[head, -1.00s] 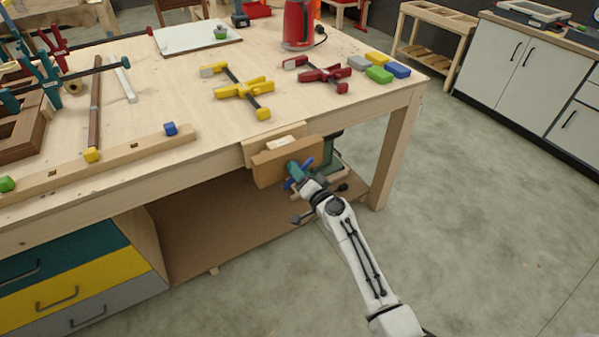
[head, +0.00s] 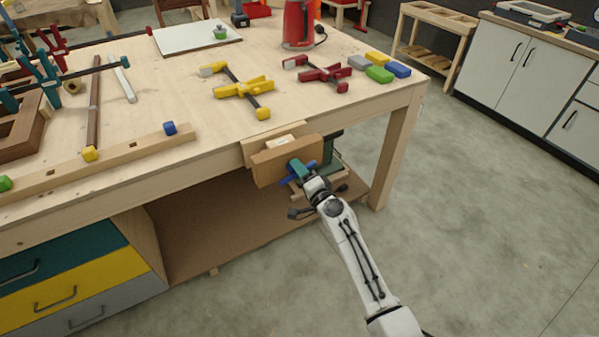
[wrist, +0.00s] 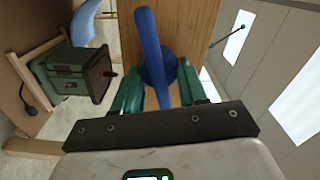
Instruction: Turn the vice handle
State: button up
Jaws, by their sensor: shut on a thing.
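The wooden vice jaw (head: 285,163) is mounted on the front edge of the workbench. The blue vice handle (head: 286,179) sits in front of the jaw and shows as a blue bar with a round hub (wrist: 155,55) in the wrist view. My gripper (head: 300,172) is at the handle; its green fingers (wrist: 158,95) lie on both sides of the blue bar and are shut on it. The lower part of the handle is hidden behind the gripper in the wrist view.
The workbench (head: 180,100) carries a yellow clamp (head: 242,90), a red clamp (head: 322,74) and coloured blocks (head: 380,74). A green box-shaped tool (wrist: 72,72) is under the bench. The floor right of my arm is clear.

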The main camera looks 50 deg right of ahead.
jog(key=shift+s+f, duration=0.1)
jog(key=o, duration=1)
jog(key=shift+o, duration=0.2)
jog(key=v, duration=1)
jog(key=shift+s, duration=0.4)
jog(key=shift+a, duration=0.1)
